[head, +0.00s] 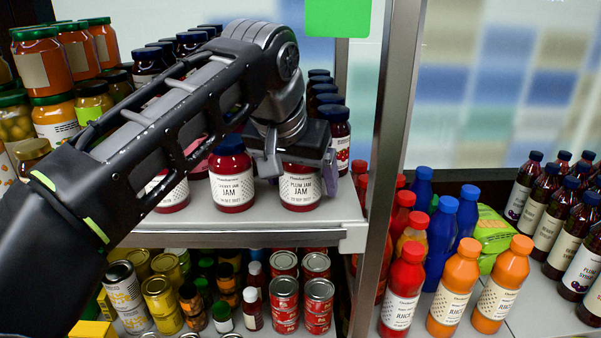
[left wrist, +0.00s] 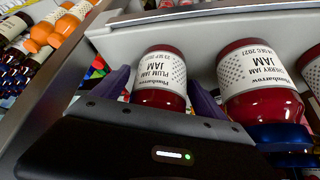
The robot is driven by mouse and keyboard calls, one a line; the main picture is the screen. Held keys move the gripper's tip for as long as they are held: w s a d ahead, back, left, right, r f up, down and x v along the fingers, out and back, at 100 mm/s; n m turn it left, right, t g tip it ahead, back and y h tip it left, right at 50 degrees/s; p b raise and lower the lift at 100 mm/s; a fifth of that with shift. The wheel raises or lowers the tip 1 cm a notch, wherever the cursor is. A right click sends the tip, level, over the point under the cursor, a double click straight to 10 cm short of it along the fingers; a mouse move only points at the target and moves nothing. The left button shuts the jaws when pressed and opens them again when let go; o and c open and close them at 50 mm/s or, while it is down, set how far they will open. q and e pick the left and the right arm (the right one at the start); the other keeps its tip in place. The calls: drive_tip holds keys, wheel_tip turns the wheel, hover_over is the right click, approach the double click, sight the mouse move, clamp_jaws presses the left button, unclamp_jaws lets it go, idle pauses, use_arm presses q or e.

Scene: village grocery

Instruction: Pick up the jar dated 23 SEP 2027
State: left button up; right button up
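The plum jam jar (head: 300,190) stands at the front of the middle shelf, dark red with a white label. In the left wrist view this plum jam jar (left wrist: 161,75) shows upside down, and its label appears to read 23 SEP 2027. My left gripper (head: 299,172) is over it from above and behind, with one finger on each side of the jar. The fingers look open; whether they touch the glass is hard to tell. The gripper hides the jar's lid. My right gripper is not in view.
A blue-lidded cherry jam jar (head: 232,180) stands close to the left; its label in the left wrist view (left wrist: 252,70) ends in 2027. A metal shelf post (head: 390,120) rises to the right. More dark jars (head: 333,125) stand behind. Bare shelf (head: 270,222) lies in front.

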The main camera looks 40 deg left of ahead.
use_arm(q)
clamp_jaws()
idle(0.8)
